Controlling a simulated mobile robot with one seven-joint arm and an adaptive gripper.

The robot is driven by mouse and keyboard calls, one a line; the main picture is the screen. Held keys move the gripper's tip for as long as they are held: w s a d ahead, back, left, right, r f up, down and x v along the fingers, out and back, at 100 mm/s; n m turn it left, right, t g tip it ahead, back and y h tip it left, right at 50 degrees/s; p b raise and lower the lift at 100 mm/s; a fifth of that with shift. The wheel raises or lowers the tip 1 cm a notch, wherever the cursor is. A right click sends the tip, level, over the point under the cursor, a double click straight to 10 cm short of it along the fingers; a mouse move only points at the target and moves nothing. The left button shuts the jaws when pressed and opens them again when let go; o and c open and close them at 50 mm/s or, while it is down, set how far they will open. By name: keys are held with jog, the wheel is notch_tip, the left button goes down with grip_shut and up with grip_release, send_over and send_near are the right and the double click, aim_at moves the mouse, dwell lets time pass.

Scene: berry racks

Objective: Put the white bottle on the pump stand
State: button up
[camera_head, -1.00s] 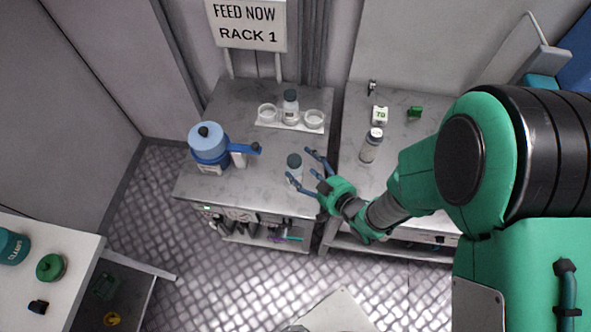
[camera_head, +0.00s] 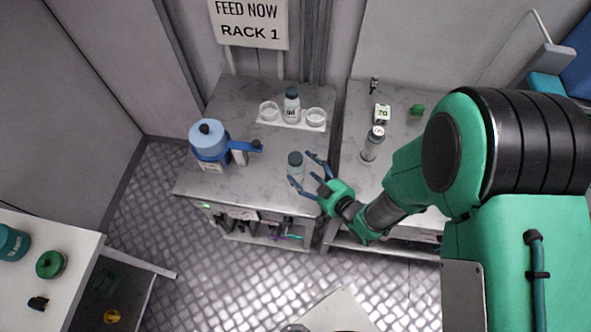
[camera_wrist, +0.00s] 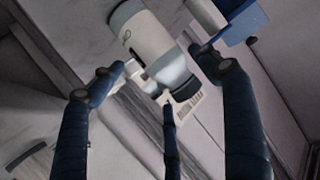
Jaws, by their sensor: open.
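A white bottle (camera_head: 296,173) with a dark cap stands upright near the front right of the left bench. My gripper (camera_head: 303,168) is open beside it, coming from the right, with fingertips around its near and far sides. In the wrist view the white bottle (camera_wrist: 150,38) shows just beyond the open fingers of my gripper (camera_wrist: 168,78); I cannot tell if any finger touches it. A white stand (camera_head: 278,125) at the back of that bench holds two clear cups with another dark-capped bottle (camera_head: 291,106) between them.
A blue device (camera_head: 208,140) with a side arm stands on the bench's left. A grey bottle (camera_head: 372,147), a small white box (camera_head: 382,113) and a green item (camera_head: 417,110) stand on the right bench. A gap separates the benches. The left bench's front middle is clear.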

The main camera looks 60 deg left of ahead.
aim_at(303, 174)
jog(key=shift+f, duration=0.85)
notch_tip(303, 174, down, 2)
jog(key=shift+b, duration=0.35)
jog(key=shift+x, duration=1.05)
jog(key=shift+a, duration=0.45)
jog(key=c, duration=1.4)
jog(key=shift+r, duration=0.1)
